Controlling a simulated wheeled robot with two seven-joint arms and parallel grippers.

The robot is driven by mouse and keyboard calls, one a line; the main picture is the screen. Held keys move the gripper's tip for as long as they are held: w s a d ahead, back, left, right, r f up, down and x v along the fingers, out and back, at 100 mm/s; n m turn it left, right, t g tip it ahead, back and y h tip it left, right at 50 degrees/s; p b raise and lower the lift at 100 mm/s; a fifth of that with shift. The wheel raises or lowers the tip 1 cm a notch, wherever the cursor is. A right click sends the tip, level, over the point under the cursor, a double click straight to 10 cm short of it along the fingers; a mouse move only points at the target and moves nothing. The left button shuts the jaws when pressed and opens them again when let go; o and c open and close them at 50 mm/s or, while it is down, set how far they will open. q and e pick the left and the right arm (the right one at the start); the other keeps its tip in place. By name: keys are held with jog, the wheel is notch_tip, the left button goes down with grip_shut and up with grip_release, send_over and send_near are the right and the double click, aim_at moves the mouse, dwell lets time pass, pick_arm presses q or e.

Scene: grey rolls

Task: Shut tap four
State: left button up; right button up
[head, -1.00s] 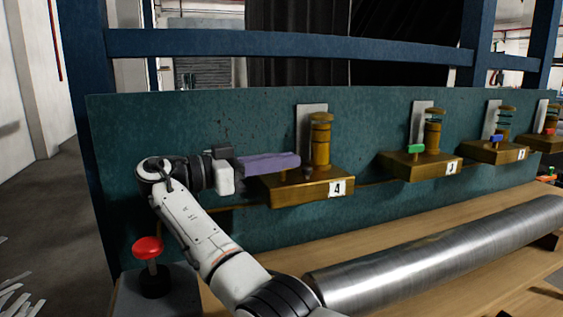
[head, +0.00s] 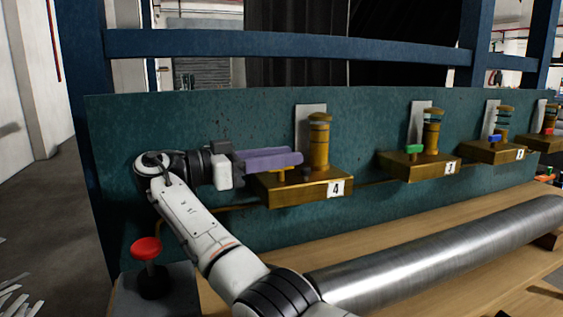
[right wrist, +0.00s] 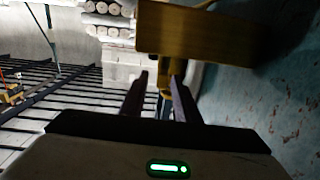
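Tap four is the brass block (head: 318,190) with the "4" label and a brass post (head: 319,143), fixed to the green panel. A small dark knob (head: 306,174) shows on top of the block, partly hidden by my fingers. My right gripper (head: 300,158) reaches in from the left, its long purple-looking fingers lying over the block beside the post. In the right wrist view my right gripper's fingers (right wrist: 160,90) stand apart, with part of the tap between them, closer to the right finger. Whether they touch it is unclear. My left gripper is not in view.
Similar brass taps with green (head: 414,149) and blue (head: 494,138) handles, and one with a red handle, stand further right. A long metal roll (head: 440,245) lies on the bench in front. A red mushroom button (head: 147,248) stands at the lower left.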

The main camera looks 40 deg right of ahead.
notch_tip(320, 180, up, 9)
jog(key=shift+f+p, duration=0.1)
jog(key=shift+p, duration=0.3)
dwell(0.4)
